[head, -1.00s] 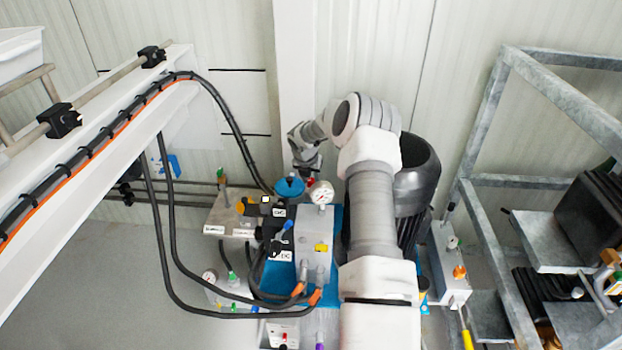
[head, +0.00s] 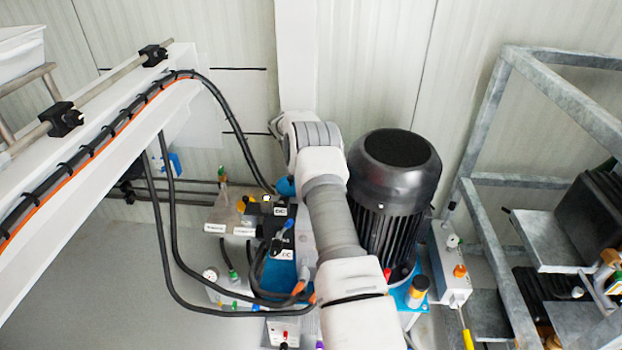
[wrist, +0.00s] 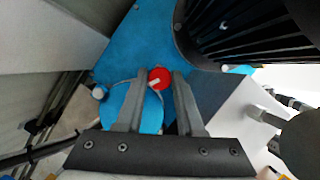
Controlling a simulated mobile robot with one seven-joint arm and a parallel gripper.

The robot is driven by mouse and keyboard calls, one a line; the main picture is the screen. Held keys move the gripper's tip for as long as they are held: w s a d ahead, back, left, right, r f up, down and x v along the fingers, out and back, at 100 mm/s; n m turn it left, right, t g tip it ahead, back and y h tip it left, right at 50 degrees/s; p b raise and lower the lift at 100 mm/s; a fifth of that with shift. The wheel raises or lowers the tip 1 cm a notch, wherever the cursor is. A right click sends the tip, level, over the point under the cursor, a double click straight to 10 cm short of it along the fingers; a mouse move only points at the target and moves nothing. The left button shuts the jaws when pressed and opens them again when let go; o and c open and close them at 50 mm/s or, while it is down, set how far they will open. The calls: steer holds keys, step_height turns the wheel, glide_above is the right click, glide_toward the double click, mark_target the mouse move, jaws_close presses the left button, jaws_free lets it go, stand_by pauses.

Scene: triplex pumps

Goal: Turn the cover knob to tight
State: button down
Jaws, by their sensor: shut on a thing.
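A red knob (wrist: 160,79) with a pale pointer mark sits between the fingertips of my gripper (wrist: 162,74) in the wrist view. The two grey fingers are closed in on it from both sides. I take it to be the cover knob; I cannot read any tight or loose marking by it. A round blue cap (wrist: 148,112) lies behind the left finger, close to the knob. In the head view my gripper and the red knob are hidden behind my arm.
A black finned motor (head: 393,185) stands right of my arm; it also fills the wrist view's upper right (wrist: 245,30). Black hoses (head: 172,240) loop at the left. A grey metal frame (head: 487,130) stands at the right.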

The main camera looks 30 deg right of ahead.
steer(key=shift+w+f+m+g+b, duration=0.1)
steer(key=shift+m+g+b, duration=0.7)
steer(key=shift+m, duration=0.9)
steer(key=shift+m+b, duration=0.3)
steer(key=shift+b, duration=0.05)
steer(key=c, duration=0.5)
jaws_free()
steer(key=shift+r, duration=0.2)
steer(key=shift+p+v, duration=2.55)
steer(key=shift+v, duration=3.35)
steer(key=shift+d, duration=0.15)
